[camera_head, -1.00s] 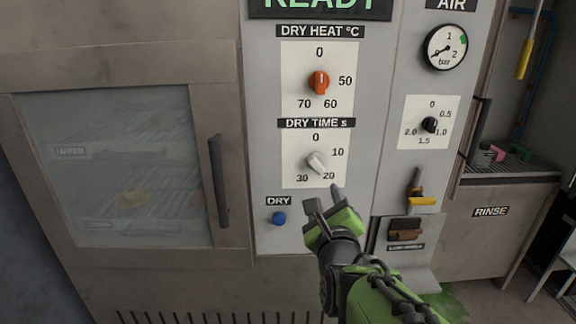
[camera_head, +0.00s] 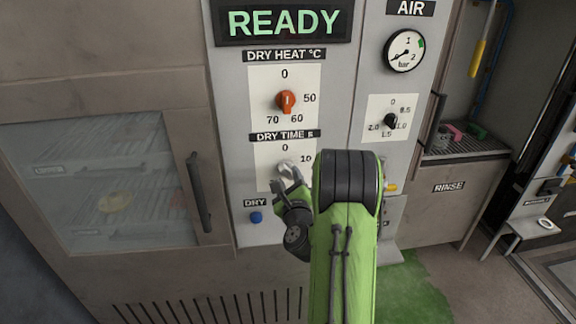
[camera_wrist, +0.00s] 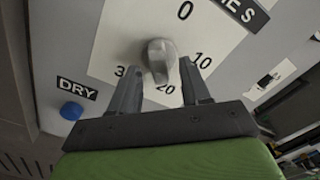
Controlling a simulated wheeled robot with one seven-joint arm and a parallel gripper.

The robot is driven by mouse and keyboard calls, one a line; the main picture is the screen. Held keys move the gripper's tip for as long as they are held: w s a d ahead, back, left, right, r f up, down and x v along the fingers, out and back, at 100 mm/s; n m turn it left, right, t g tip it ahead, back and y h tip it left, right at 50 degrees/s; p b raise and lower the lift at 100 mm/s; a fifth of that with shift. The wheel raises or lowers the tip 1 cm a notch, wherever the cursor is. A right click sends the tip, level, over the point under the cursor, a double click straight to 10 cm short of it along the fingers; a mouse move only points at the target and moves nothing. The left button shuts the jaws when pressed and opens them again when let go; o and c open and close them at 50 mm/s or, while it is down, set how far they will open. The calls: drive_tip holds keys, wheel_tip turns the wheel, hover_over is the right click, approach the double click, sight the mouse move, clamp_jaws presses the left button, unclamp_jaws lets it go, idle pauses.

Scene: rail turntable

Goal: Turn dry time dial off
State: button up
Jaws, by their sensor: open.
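The dry time dial is a light grey knob (camera_wrist: 159,60) on a white plate marked 0, 10, 20 and 30. In the wrist view its narrow end points down, close to the 20 mark. In the head view the knob (camera_head: 285,167) is partly hidden by my gripper (camera_head: 289,177). My gripper (camera_wrist: 160,84) is open, with one finger on each side of the dial. I cannot tell whether the fingers touch it.
The orange dry heat dial (camera_head: 287,101) sits above on the same panel. The blue dry button (camera_head: 256,217) is below left. The dryer door handle (camera_head: 199,192) stands out at left. The black air knob (camera_head: 391,121) is at right.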

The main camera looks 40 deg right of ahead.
drive_tip(key=shift+w+d+p, duration=0.35)
drive_tip(key=shift+w+d, duration=0.05)
drive_tip(key=shift+w, duration=0.15)
clamp_jaws()
